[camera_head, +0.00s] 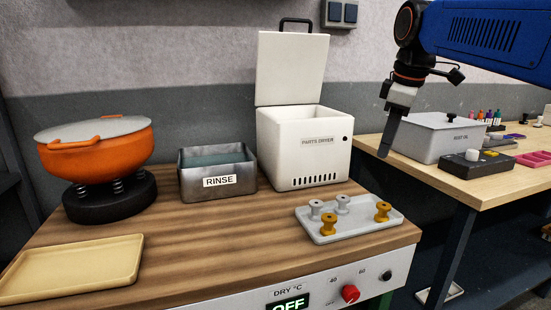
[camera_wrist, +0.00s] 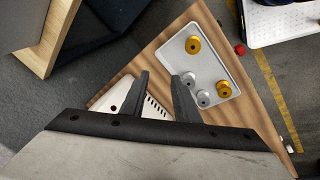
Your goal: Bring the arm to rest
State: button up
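My gripper (camera_head: 386,150) hangs fingers-down in the air at the right in the head view, by the gap between the wooden bench (camera_head: 215,240) and the right-hand table (camera_head: 465,185). In the wrist view my gripper (camera_wrist: 160,77) shows two dark fingers standing apart with nothing held between them. Below it, on the wooden bench, a light grey tray (camera_head: 375,228) carries two grey spools (camera_head: 315,209) and two gold spools (camera_head: 328,223). The tray also shows in the wrist view (camera_wrist: 186,56). The spools stand upright, clear of the fingers.
A white parts dryer (camera_head: 285,150) stands with its lid (camera_head: 291,68) raised. Beside it are a metal rinse tank (camera_head: 217,188), an orange lidded bowl (camera_head: 97,157) and an empty yellow tray (camera_head: 75,268). A grey lidded box (camera_head: 430,140) stands on the right-hand table.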

jog(key=s+d+f+m, duration=0.1)
jog(key=s+f+m, duration=0.5)
jog(key=s+f, duration=0.6)
jog(key=s+d+f+m+t, duration=0.1)
jog(key=s+f+m, duration=0.4)
jog(key=s+f, duration=0.7)
notch_tip(320, 180, down, 6)
jog(key=shift+d+r+m, duration=0.25)
jog(key=shift+d+m, duration=0.1)
jog(key=shift+m, duration=0.05)
